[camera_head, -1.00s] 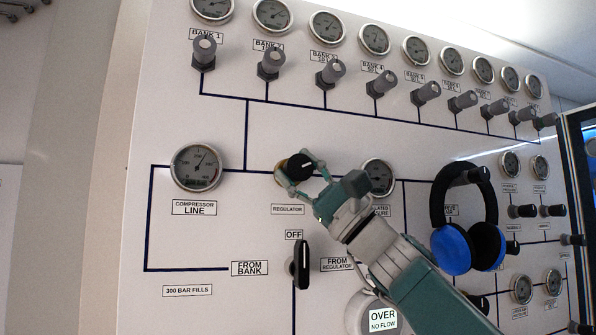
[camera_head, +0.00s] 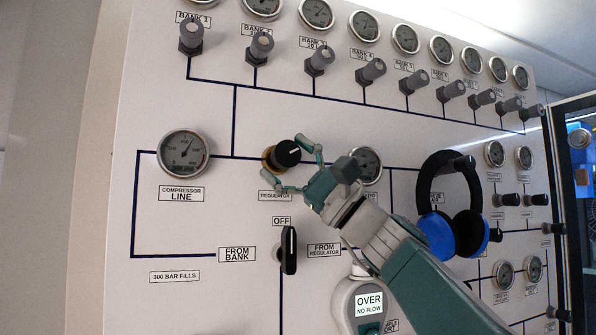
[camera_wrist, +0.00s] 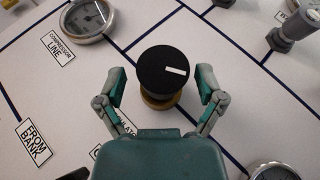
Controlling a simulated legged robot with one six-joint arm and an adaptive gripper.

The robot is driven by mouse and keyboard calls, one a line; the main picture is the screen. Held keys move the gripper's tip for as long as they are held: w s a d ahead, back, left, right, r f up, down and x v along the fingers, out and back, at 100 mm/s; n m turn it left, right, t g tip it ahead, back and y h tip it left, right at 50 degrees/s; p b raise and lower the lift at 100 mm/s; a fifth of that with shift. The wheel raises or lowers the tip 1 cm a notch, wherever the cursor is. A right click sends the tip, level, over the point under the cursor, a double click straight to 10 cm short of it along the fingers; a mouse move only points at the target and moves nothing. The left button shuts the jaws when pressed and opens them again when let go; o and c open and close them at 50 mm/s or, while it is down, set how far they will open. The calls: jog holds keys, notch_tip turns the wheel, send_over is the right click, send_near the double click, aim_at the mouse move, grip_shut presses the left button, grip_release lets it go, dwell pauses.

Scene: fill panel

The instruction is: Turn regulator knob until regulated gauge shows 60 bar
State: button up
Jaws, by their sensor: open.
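The regulator knob (camera_head: 288,153) is black with a white mark and a brass base, above the REGULATOR label. In the wrist view the knob (camera_wrist: 163,72) sits between the fingers, its white mark pointing right. My gripper (camera_head: 287,164) is open, with one finger above right of the knob and one below it. In the wrist view my gripper (camera_wrist: 162,80) shows a gap on each side of the knob. The regulated gauge (camera_head: 371,163) is behind my gripper, partly hidden, and its reading is too small to tell.
The compressor line gauge (camera_head: 184,153) is left of the knob. A black OFF lever (camera_head: 289,250) is below it. Blue and black headphones (camera_head: 455,225) hang on the right. A row of bank knobs (camera_head: 320,61) runs above.

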jog(key=v, duration=1.1)
jog(key=shift+d+f, duration=0.25)
jog(key=shift+f, duration=0.05)
jog(key=s+a+m+t+h, duration=0.45)
jog(key=m+t+h, duration=0.55)
jog(key=m+t, duration=0.6)
jog(key=w+a+r, duration=0.1)
jog(key=w+r, duration=0.1)
jog(key=w+a+r+m+g, duration=0.1)
jog(key=w+r, duration=0.1)
jog(key=r, duration=0.1)
jog(key=w+a+r+g, duration=0.1)
jog(key=w+a+r, duration=0.1)
jog(key=r, duration=0.1)
jog(key=shift+w+a+m, duration=0.1)
jog(key=shift+w+m, duration=0.05)
jog(key=shift+m, duration=0.25)
jog(key=c, duration=1.1)
